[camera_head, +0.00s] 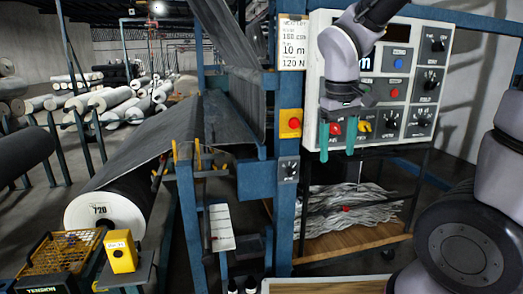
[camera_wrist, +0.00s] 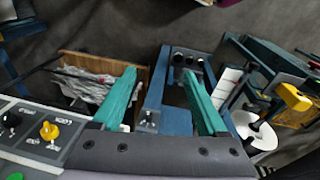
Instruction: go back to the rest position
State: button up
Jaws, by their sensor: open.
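My gripper (camera_head: 337,140) points downward in front of the white control panel (camera_head: 318,75) in the head view. Its two teal fingers are apart with nothing between them. In the wrist view my gripper (camera_wrist: 165,103) also shows open, with the blue post (camera_wrist: 177,122) and floor seen past the gap. A yellow knob (camera_head: 364,127) and a red knob (camera_head: 335,128) on the panel are close beside the fingers. The yellow knob also shows at the lower left of the wrist view (camera_wrist: 49,130). I cannot tell whether the gripper touches the panel.
A blue frame post (camera_head: 285,215) carries a yellow box with a red button (camera_head: 291,123). A large dark roll marked 720 (camera_head: 105,215) lies at left. A wooden-based cart (camera_head: 345,243) with grey scraps stands below the panel. A yellow box (camera_head: 121,253) sits at lower left.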

jog(key=s+d+r+m+t+y, duration=0.2)
jog(key=s+d+r+m+t, duration=0.2)
jog(key=d+r+m, duration=0.3)
notch_tip(320, 180, up, 5)
jog(key=shift+s+r+m+t+y, duration=0.2)
jog(key=shift+m+t+y, duration=0.25)
jog(key=shift+t, duration=0.45)
dwell(2.0)
